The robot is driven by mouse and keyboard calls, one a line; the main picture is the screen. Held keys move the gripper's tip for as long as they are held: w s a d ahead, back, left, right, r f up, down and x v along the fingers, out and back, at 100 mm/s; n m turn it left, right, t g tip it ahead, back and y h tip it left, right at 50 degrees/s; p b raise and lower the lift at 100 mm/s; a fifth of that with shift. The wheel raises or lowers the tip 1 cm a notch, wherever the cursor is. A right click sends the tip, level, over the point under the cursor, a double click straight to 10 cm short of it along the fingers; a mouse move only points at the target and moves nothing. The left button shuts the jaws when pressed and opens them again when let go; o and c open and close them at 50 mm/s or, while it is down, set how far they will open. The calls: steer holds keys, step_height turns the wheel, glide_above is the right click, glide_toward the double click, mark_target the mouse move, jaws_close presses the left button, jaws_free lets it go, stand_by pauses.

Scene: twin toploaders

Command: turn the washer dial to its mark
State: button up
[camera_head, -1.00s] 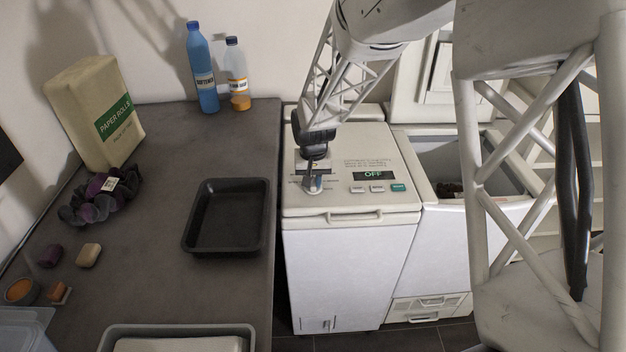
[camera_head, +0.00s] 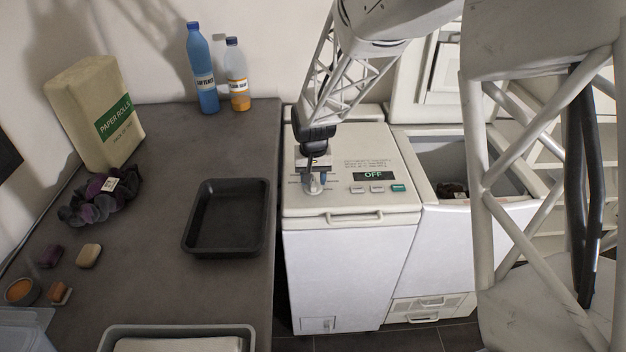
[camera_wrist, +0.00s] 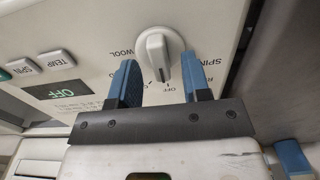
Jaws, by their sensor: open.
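The washer dial (camera_wrist: 158,52) is a white knob with a raised grip bar, on the washer's light top panel. In the wrist view the bar points down the picture, near the printed OFF; its exact setting is hard to read. WOOL and SPIN are printed beside it. My gripper (camera_wrist: 157,60) is open, with one blue finger on each side of the bar and gaps showing. In the head view my gripper (camera_head: 316,176) is over the dial (camera_head: 312,188) and partly hides it. The washer's display (camera_head: 373,176) reads OFF.
Several buttons (camera_head: 376,188) lie right of the dial. An open-topped machine (camera_head: 480,207) stands to the right. The left counter holds a black tray (camera_head: 186,232), a blue bottle (camera_head: 207,85), a clear bottle (camera_head: 237,75) and a paper-roll pack (camera_head: 85,125).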

mark_target(315, 183)
steer(key=shift+r, duration=3.35)
steer(key=shift+s+d+r, duration=0.3)
steer(key=shift+s+r, duration=0.05)
steer(key=shift+r, duration=0.1)
steer(key=s+d+r+t, duration=0.1)
steer(key=s+d+r, duration=0.3)
steer(key=s, duration=0.7)
steer(key=s+d+r, duration=0.5)
steer(key=s, duration=0.6)
steer(key=s+d+r+t, duration=0.1)
steer(key=s+d+r, duration=0.3)
steer(key=s, duration=0.7)
steer(key=shift+s+d+r+t, duration=0.15)
steer(key=shift+s+d+t, duration=0.2)
steer(key=shift+d, duration=0.2)
